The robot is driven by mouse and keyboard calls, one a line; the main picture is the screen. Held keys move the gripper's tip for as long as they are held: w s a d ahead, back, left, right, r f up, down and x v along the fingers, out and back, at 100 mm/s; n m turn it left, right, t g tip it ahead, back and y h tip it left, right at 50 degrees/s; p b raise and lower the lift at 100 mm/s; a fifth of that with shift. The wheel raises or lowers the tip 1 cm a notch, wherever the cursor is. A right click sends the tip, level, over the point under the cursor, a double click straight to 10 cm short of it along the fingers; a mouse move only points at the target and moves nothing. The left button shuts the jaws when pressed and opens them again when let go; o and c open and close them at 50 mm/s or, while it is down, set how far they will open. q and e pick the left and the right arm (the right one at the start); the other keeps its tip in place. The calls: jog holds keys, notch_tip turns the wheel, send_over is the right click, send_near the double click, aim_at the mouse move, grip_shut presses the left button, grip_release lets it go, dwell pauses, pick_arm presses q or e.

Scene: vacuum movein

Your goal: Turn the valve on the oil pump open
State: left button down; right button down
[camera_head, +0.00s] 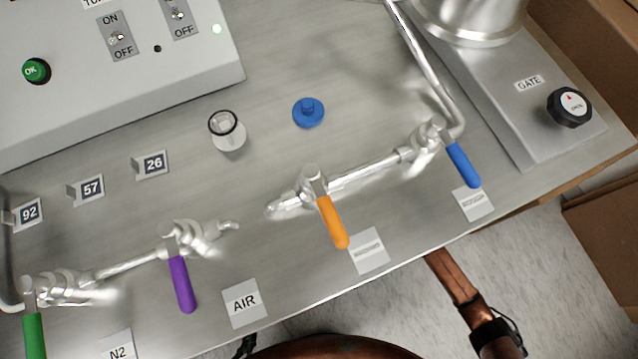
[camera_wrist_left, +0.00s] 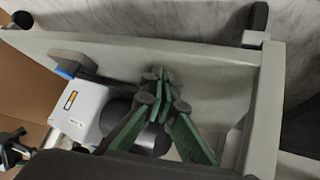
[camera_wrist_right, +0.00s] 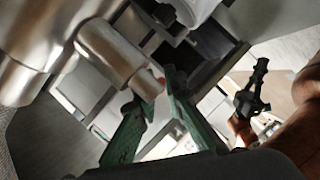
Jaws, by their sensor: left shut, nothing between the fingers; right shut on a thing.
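Neither gripper shows in the head view. In the left wrist view my left gripper (camera_wrist_left: 165,90) is shut and empty, its green-padded fingers together in front of a pale frame. In the right wrist view my right gripper (camera_wrist_right: 160,88) has its green-padded fingers a little apart at the lower end of a silver cylinder (camera_wrist_right: 115,55). It is shut on a small part there; a bit of red shows at the fingertips. The fingers hide most of this part, so I cannot tell for sure whether it is the oil pump's valve.
The bench top (camera_head: 270,170) carries lever valves with orange (camera_head: 333,222), blue (camera_head: 462,164), purple (camera_head: 181,283) and green (camera_head: 34,335) handles. A black GATE knob (camera_head: 570,107) is at right.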

dwell(0.5)
